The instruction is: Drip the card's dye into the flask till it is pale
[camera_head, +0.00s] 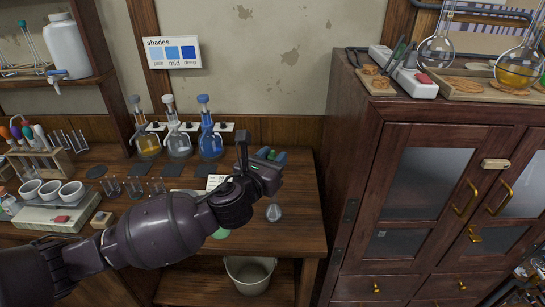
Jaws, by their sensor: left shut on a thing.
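A shades card (172,53) on the wall shows three blues: pale, mid and deep. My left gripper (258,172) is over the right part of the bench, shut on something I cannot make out. A small clear glass bulb, perhaps the flask (274,212), shows just below it. I cannot tell whether they touch. My right gripper is not in view.
White cups (72,192) and a tube rack (45,163) stand at the bench's left. Small glass tubes (134,187) stand mid-bench. A blue-green object (271,155) sits behind my gripper. A tall wooden cabinet (385,180) closes the right side. A bucket (249,275) stands below.

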